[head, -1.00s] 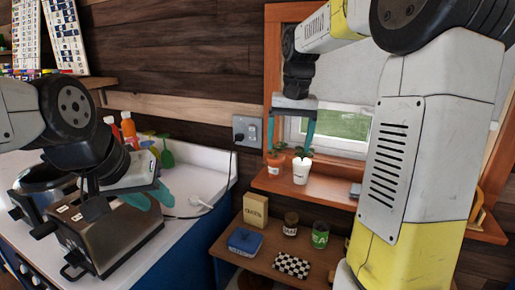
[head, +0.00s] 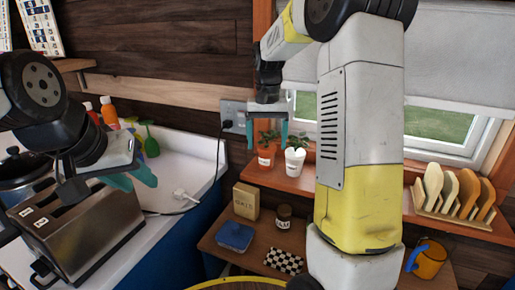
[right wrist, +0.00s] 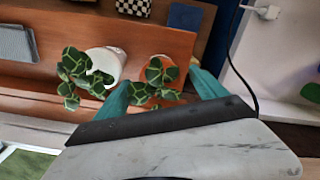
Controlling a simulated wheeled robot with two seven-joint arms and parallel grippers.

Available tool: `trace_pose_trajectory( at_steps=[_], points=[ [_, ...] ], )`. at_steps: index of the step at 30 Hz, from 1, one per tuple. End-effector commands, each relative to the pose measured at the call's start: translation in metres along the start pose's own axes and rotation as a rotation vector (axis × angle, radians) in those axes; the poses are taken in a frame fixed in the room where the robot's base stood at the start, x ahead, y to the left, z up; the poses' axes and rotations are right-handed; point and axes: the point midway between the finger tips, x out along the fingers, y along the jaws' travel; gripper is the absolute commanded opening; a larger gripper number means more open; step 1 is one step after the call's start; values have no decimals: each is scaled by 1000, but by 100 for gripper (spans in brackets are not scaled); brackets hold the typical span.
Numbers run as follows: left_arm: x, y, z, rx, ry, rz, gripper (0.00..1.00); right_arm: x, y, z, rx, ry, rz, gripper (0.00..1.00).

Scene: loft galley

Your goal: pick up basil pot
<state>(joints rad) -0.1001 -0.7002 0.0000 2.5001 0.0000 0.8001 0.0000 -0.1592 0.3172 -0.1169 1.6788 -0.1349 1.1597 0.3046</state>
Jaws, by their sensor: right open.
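Two potted plants stand on the wooden window ledge: a terracotta pot (head: 266,158) with a small pale label and a white pot (head: 294,164) on its right. I cannot read which is basil. My right gripper (head: 267,141) is open, its teal fingers pointing down over the terracotta pot's plant. In the right wrist view, the terracotta pot (right wrist: 156,72) and its leaves show between the fingertips (right wrist: 160,91), and the white pot (right wrist: 107,63) is outside them to the left.
A toaster (head: 72,232) and bottles (head: 108,112) stand on the white counter at left. Below the ledge, a low shelf holds a box (head: 246,201), a jar (head: 284,216) and a blue container (head: 235,236). A wooden rack (head: 456,200) stands on the ledge at right.

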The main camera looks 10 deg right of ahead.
Motion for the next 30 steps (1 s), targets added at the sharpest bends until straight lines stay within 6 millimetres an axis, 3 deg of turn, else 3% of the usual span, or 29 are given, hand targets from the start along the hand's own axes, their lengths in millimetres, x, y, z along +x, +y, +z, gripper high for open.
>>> trace_pose_trajectory(
  at_steps=[9,21,30],
  points=[
    [0,0,0,0,0,0,36,7,0,0,0,1,0,81],
    [0,0,0,0,0,0,36,7,0,0,0,1,0,3],
    [0,0,0,0,0,0,36,5,0,0,0,2,-1,3]
  ],
)
